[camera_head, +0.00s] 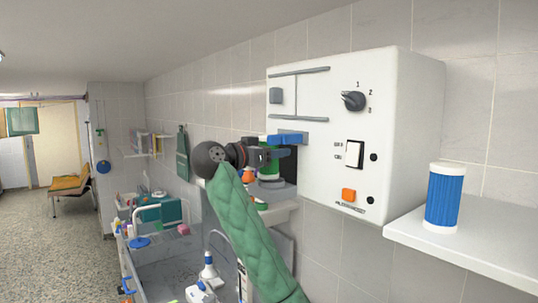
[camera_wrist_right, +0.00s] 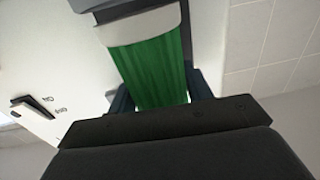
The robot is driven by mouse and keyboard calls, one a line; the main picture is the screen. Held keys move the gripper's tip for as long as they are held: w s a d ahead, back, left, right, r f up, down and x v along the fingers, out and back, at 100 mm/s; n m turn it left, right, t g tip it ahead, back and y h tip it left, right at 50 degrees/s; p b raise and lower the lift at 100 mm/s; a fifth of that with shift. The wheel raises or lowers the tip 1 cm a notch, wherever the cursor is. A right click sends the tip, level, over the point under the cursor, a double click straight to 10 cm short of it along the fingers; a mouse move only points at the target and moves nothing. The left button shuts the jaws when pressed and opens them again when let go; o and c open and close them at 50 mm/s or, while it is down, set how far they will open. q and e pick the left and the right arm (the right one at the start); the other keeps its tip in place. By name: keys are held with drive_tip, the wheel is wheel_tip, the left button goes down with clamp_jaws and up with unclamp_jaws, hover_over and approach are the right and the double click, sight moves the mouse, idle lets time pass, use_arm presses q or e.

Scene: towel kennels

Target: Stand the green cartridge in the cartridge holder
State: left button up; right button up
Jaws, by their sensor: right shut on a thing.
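The green cartridge (camera_head: 268,162) is upright in the head view, at the lower left of the white wall unit. In the right wrist view its green ribbed side (camera_wrist_right: 153,68) and a pale end cap show. My right gripper (camera_head: 278,153) is shut on it, with a dark finger on each side in the wrist view. A blue lever (camera_head: 287,138) on the unit is just above the gripper. A dark recess (camera_head: 289,166) shows behind the cartridge. I cannot tell which part is the cartridge holder, or whether the cartridge touches a seat. My left gripper is out of view.
The white wall unit (camera_head: 415,120) with a knob, a switch and an orange button is close to the gripper's right. A blue cartridge (camera_head: 445,197) stands on the right shelf (camera_head: 480,243). A cluttered basin area (camera_head: 165,265) is below left.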

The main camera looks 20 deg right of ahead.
drive_tip(key=shift+w+d+f, duration=0.1)
drive_tip(key=shift+d, duration=0.3)
drive_tip(key=shift+f, duration=0.35)
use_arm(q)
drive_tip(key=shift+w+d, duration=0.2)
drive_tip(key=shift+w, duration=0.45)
use_arm(e)
drive_tip(key=shift+f, duration=0.55)
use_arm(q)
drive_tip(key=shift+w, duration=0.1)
